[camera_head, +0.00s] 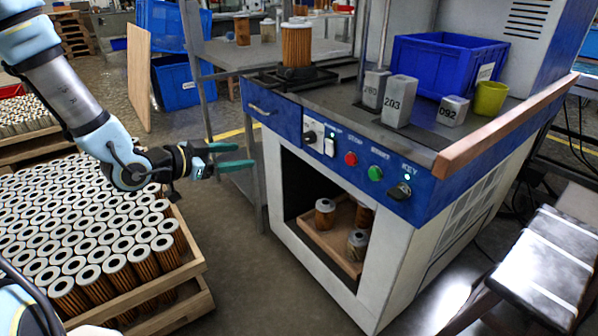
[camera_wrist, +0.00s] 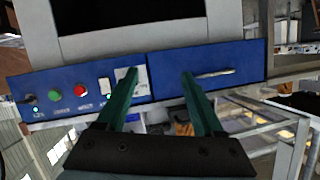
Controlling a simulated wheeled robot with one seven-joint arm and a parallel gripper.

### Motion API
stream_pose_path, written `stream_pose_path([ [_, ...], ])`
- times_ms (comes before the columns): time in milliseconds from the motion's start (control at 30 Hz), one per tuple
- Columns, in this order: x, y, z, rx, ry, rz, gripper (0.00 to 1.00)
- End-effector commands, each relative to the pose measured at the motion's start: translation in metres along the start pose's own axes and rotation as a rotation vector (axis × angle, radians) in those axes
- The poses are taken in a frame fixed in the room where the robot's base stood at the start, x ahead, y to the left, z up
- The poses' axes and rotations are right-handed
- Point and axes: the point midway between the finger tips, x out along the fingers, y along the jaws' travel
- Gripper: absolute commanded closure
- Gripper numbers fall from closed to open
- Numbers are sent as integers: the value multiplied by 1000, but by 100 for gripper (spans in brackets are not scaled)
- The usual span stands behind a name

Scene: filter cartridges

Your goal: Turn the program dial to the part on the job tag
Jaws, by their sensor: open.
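The program dial (camera_head: 310,135) appears to be the knob on a pale plate at the left of the blue control panel (camera_head: 340,150); its setting is too small to read. In the wrist view the picture is turned over, and the dial's pale plate (camera_wrist: 122,74) is partly hidden behind one finger. My gripper (camera_head: 238,157) is open and empty, left of the panel and apart from it. In the wrist view its green fingers (camera_wrist: 159,74) point toward the panel between the dial plate and the drawer handle (camera_wrist: 215,73). I cannot make out a job tag.
A white switch (camera_head: 330,147), red button (camera_head: 351,159), green button (camera_head: 375,173) and key switch (camera_head: 400,191) sit right of the dial. Numbered blocks (camera_head: 399,100) and a blue bin (camera_head: 446,62) stand on top. A crate of cartridges (camera_head: 193,275) is below my arm.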

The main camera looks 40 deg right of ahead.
Motion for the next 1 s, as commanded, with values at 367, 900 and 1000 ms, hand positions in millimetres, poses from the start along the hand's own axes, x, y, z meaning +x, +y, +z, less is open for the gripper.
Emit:
stream_pose_path([
  [367, 34, 55, -37, 48, 377, 118, 31],
  [900, 115, 65, -68, 47, 372, 117, 31],
  [1000, 121, 66, -71, 46, 371, 115, 31],
])
